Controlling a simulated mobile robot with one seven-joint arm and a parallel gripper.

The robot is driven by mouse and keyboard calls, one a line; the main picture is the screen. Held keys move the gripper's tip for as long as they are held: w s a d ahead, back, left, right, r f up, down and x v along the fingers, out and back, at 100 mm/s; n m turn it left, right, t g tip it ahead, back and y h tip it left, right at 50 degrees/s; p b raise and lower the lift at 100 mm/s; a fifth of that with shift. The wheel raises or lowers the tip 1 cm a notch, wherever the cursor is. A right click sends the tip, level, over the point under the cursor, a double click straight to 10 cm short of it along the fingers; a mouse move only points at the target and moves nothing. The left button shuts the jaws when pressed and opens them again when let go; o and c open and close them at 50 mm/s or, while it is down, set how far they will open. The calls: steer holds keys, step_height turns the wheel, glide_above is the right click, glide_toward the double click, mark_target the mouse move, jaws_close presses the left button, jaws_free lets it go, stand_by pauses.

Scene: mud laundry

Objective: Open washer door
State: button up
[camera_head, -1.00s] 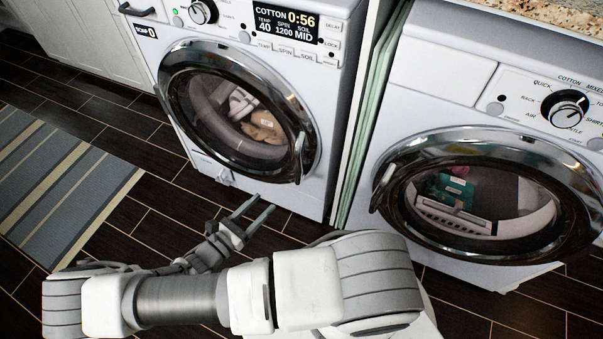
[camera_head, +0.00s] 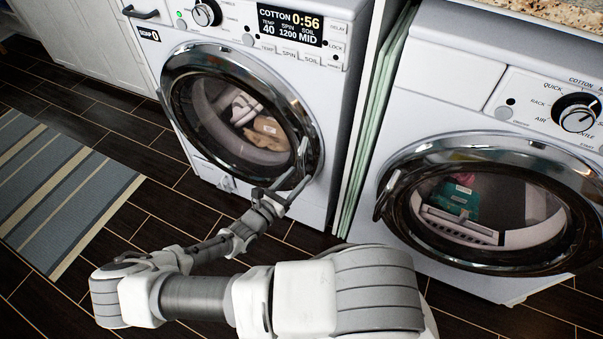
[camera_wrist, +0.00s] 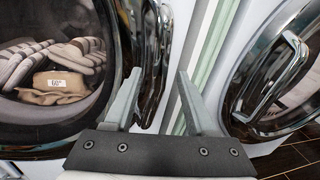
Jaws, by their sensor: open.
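The washer (camera_head: 335,100), a white front-loader with a lit display, stands left of centre in the head view. Its round glass door (camera_head: 225,65) looks shut, with laundry behind the glass. The door handle (camera_head: 302,157) is on the right side of the chrome rim. My gripper (camera_head: 282,188) is open at the lower right of this door, close to the handle. In the wrist view, the fingers (camera_wrist: 158,92) are spread and nothing is held between them. The washer door's dark, shiny rim (camera_wrist: 122,50) lies just beyond the left finger; contact cannot be told.
A second white front-loader (camera_head: 435,90) stands on the right with its round door shut; its handle (camera_wrist: 275,85) shows in the wrist view. A narrow gap with pale green edges (camera_head: 372,120) separates the machines. A striped rug (camera_head: 60,190) lies on the dark floor at left.

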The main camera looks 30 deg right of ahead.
steer(key=shift+x, duration=1.4)
jaws_close()
stand_by(0.4)
